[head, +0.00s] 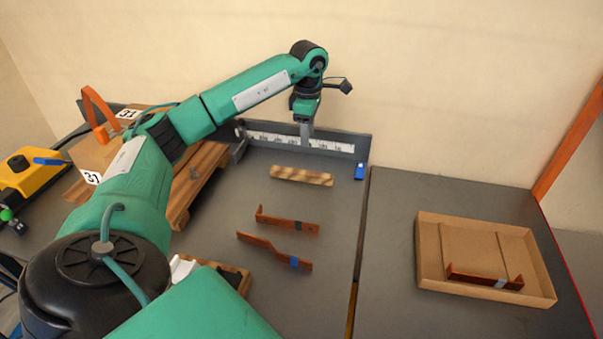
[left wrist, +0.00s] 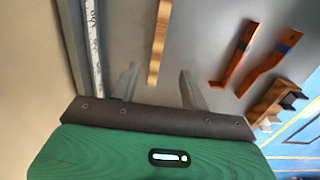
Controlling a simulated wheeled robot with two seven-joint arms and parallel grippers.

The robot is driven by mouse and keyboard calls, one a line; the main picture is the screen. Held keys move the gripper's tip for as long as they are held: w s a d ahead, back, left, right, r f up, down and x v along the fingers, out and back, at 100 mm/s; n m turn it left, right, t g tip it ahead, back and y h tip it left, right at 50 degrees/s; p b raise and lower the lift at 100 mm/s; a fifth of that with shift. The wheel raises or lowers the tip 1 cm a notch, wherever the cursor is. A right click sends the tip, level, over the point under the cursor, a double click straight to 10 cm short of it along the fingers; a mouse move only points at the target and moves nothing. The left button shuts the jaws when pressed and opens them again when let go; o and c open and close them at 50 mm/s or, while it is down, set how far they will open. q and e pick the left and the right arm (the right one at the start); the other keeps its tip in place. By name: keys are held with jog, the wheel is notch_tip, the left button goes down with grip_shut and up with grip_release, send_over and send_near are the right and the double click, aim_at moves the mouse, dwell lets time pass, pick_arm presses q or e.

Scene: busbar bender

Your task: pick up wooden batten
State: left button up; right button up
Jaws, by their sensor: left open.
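The wooden batten (head: 301,176) is a short light-brown strip lying flat on the grey table, below the ruler. My left gripper (head: 305,130) is above and behind it, close to the ruler, and points down. In the left wrist view the batten (left wrist: 159,40) lies ahead of the left gripper (left wrist: 160,80), between the lines of its two spread fingers. The fingers are open and empty, apart from the batten. My right gripper does not show in either view.
A white ruler (head: 300,141) on a raised back edge runs behind the batten. Two bent copper bars (head: 287,222) (head: 275,250) lie nearer. A blue block (head: 360,171) is at right. A cardboard tray (head: 430,270) holds another bar. A wooden pallet (head: 205,165) stands left.

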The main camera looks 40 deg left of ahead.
pick_arm(q)
send_over(305, 172)
jog(key=f, duration=0.8)
jog(key=shift+d+f+p, duration=0.3)
jog(key=shift+f, duration=0.1)
jog(key=f, duration=0.5)
jog(key=shift+a+p, duration=0.2)
jog(key=shift+p, duration=0.2)
grip_shut()
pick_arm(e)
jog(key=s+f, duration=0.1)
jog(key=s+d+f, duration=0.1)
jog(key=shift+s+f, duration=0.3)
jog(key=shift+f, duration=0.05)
